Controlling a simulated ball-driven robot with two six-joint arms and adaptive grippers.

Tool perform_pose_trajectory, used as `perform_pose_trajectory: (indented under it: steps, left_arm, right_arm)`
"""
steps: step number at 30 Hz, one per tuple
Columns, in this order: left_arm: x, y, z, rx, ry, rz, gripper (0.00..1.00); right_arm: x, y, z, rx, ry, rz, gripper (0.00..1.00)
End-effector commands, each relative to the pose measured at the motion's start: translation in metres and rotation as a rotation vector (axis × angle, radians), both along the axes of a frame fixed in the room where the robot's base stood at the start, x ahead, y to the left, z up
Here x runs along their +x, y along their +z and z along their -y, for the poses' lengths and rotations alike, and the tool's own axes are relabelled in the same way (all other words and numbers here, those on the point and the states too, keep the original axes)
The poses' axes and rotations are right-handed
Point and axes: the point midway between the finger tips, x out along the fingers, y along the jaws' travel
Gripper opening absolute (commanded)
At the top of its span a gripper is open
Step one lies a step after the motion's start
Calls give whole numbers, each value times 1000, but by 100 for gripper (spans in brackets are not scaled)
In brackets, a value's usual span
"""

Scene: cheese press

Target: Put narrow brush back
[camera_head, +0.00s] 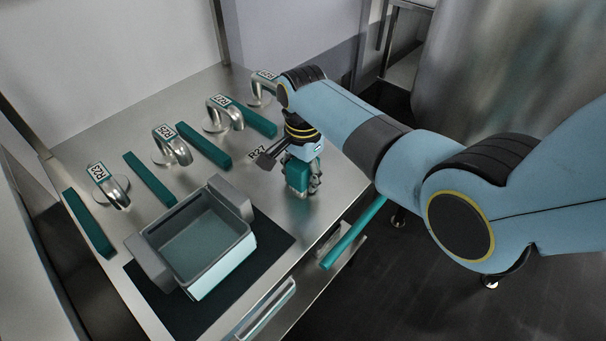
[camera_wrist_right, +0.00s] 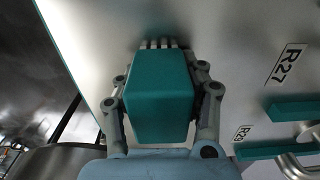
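My right gripper (camera_head: 303,188) is low over the steel table near its right edge, pointing down. Its fingers stand on both sides of a teal block (camera_head: 296,174) and appear closed on it. In the wrist view the right gripper (camera_wrist_right: 160,95) has a finger against each side of the teal block (camera_wrist_right: 160,95), with pale bristle-like strips at its far end; I take it for the narrow brush. Whether the brush touches the table is unclear. My left gripper is out of view.
Several bent metal pipes (camera_head: 173,148) with labels stand along the table's back, with teal bars (camera_head: 204,145) between them. A grey-teal tub (camera_head: 158,236) sits on a dark mat (camera_head: 262,254) at front. A teal rod (camera_head: 352,232) juts past the table's right edge.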

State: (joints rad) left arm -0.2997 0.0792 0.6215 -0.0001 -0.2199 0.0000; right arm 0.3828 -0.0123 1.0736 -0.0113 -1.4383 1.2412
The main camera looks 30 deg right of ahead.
Motion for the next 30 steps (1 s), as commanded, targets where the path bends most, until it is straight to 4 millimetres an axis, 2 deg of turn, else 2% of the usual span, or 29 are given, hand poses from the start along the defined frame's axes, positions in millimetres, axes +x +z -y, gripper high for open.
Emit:
perform_pose_trajectory:
  steps: [1,5,13,16,30]
  left_arm:
    - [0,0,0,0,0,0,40]
    - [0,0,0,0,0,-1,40]
    - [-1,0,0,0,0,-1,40]
    - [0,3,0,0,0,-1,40]
    - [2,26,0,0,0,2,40]
  right_arm:
    - [0,0,0,0,0,0,47]
    - [0,0,0,0,0,0,64]
    - [0,1,0,0,0,0,64]
    - [0,9,0,-1,0,1,64]
    - [1,104,0,0,0,3,64]
